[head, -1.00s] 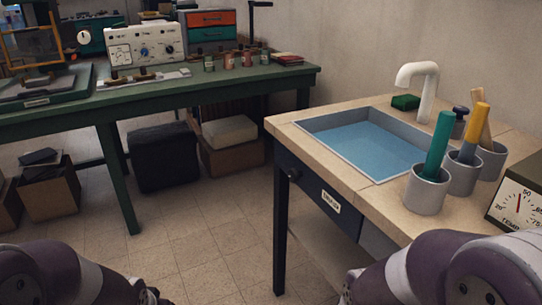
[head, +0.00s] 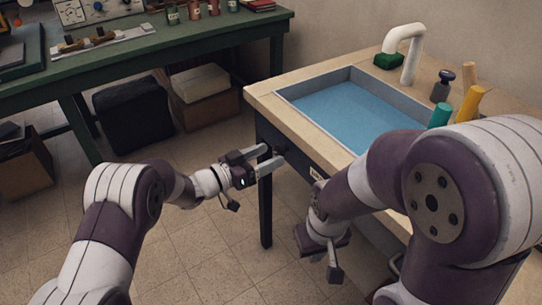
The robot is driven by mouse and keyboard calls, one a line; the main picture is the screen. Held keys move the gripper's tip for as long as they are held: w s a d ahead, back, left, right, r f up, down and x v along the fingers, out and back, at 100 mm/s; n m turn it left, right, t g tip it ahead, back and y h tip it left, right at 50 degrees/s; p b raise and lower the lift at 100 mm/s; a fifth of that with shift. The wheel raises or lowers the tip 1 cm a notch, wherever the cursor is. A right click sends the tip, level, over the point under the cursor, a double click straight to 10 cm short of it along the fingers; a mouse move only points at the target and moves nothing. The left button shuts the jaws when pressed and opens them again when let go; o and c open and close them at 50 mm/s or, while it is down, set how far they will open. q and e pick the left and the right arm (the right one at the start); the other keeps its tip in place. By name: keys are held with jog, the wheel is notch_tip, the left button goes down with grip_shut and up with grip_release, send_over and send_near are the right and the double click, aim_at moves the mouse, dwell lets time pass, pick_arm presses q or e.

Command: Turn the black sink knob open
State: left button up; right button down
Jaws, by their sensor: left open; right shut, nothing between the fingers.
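A small black knob (head: 279,151) sits on the dark front panel of the sink table, near its left corner. The blue-bottomed sink (head: 350,115) is set in the beige top above it. My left gripper (head: 273,157) is open, with its fingertips right at the knob; I cannot tell whether they touch it. My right gripper (head: 335,262) is shut and empty, hanging low in front of the table, partly hidden by its own arm.
A white faucet (head: 409,52), a green sponge (head: 388,61) and a dark bottle (head: 442,86) stand behind the sink. My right arm hides much of the table's right side. A green workbench (head: 130,62) is at the back left. The floor between is clear.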

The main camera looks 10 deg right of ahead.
pick_arm(q)
jog(key=shift+x, duration=1)
jog(key=c, duration=1.1)
jog(key=shift+o, duration=0.2)
